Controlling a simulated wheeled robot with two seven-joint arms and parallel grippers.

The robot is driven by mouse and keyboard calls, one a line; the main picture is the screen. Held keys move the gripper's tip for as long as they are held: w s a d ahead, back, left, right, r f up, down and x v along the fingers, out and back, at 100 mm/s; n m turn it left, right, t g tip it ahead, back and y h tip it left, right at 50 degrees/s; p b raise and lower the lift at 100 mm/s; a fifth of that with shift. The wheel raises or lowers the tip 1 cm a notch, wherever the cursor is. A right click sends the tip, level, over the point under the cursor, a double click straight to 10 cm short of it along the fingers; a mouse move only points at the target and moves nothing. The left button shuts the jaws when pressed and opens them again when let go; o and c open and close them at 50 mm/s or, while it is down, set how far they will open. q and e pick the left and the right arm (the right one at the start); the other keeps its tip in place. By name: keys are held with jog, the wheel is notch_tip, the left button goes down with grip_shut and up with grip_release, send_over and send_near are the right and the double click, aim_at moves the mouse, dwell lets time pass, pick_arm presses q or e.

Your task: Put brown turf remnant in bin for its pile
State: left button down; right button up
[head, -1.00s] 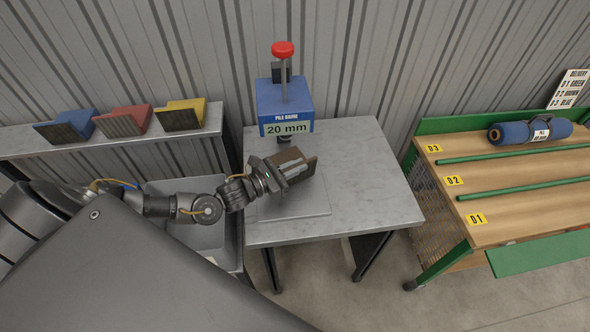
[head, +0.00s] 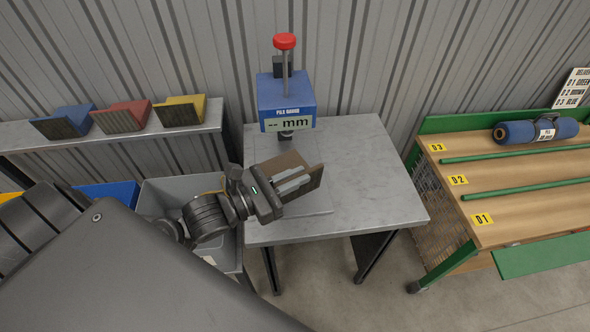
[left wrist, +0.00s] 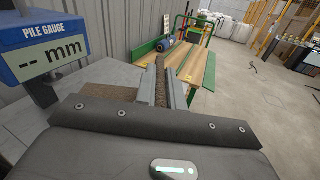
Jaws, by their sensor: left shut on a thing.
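The brown turf remnant (head: 284,163) is held in my left gripper (head: 299,182) above the metal table, in front of the gauge. It appears as a bent piece with a darker upright face. In the left wrist view the remnant (left wrist: 160,82) stands between the two fingers of my left gripper (left wrist: 161,92). The blue pile gauge (head: 286,98) has a red knob and reads "-- mm"; its display also shows in the left wrist view (left wrist: 45,60). A grey bin (head: 152,198) stands left of the table, partly behind my arm. A blue bin (head: 118,192) and a yellow bin (head: 9,197) are mostly hidden. My right gripper is out of view.
The metal table (head: 370,185) is clear on its right. A shelf (head: 150,138) at left carries blue, red and yellow wedge-shaped blocks. The wooden rack (head: 530,190) at right holds a blue roll (head: 536,131) beside the D3 label. A corrugated wall stands behind.

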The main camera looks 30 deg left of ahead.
aim_at(298, 161)
pick_arm(q)
jog(key=shift+d+f, duration=0.1)
jog(key=shift+d, duration=0.05)
jog(key=w, duration=0.1)
jog(key=w+a, duration=0.1)
jog(key=w, duration=0.1)
jog(key=w+a, duration=0.1)
jog(key=w, duration=0.1)
jog(key=shift+w+f, duration=0.25)
jog(key=shift+a, duration=0.25)
jog(key=shift+d+f, duration=0.1)
jog(key=shift+s, duration=0.15)
